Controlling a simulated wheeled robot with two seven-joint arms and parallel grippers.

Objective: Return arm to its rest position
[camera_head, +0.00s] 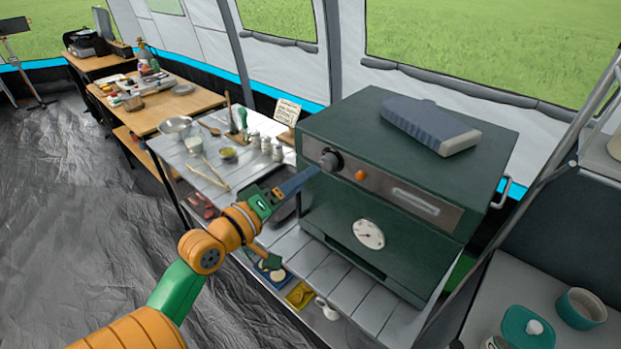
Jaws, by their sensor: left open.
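My left arm comes in from the lower left, orange and green. My left gripper (292,184) is at the front left of a dark green oven (320,215), near the black knob (330,160) on its control panel. The gripper is open. From this angle I cannot tell whether its fingers touch the knob or the panel. My right gripper does not show.
A slatted table (290,243) carries the oven, with a metal bowl (175,124), shakers and utensils to the left. A grey-blue case (430,125) lies on the oven. A teal container (527,328) stands at lower right. Floor at left is clear.

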